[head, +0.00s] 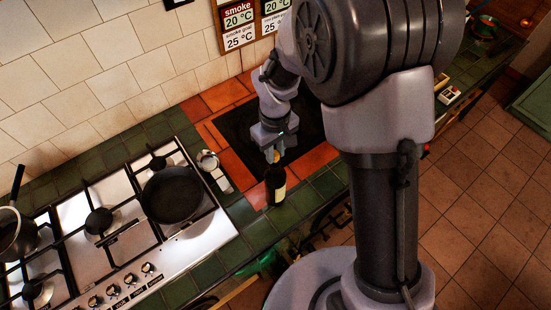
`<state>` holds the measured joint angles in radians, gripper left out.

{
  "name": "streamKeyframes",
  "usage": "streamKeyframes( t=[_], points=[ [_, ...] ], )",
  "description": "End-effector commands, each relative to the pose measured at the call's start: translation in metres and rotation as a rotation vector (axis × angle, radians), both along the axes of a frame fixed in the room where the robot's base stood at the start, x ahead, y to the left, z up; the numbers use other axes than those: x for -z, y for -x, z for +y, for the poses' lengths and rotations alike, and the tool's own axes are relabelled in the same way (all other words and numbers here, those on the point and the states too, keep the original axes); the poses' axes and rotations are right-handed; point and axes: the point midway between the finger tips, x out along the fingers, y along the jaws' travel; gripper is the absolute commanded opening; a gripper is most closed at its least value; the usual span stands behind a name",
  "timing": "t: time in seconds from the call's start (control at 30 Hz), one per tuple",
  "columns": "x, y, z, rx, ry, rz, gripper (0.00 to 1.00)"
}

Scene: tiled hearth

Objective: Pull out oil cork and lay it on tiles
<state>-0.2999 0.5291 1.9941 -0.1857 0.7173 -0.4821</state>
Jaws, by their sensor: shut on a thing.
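A dark oil bottle (275,190) with a pale label stands upright at the front of the tiled counter. My gripper (272,153) points down just above the bottle. It is shut on a small tan cork (273,157), mostly hidden by the fingers. I cannot tell whether the cork's lower end is still in the bottle's neck or clear of it. Orange tiles (240,177) frame a black hob plate (238,128) behind the bottle. Green tiles (325,184) run along the counter's front.
A steel gas hob with a black frying pan (173,195) lies to the left. A small metal container (207,160) stands between the hob and the orange tiles. Temperature signs (239,24) hang on the wall. Green tiles right of the bottle look bare.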

Motion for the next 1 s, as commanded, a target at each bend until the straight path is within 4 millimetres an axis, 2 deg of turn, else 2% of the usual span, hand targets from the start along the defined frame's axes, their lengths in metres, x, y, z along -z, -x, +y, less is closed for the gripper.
streamKeyframes(
  t=[0.17, 0.27, 0.7, 1.0],
  points=[
    [0.001, 0.000, 0.000, 0.000, 0.000, 0.000, 0.00],
    [-0.006, 0.000, 0.000, 0.000, 0.000, 0.000, 0.00],
    [-0.064, 0.000, 0.000, 0.002, -0.001, 0.001, 0.00],
    [-0.062, 0.000, 0.000, 0.001, 0.000, 0.001, 0.00]
  ],
)
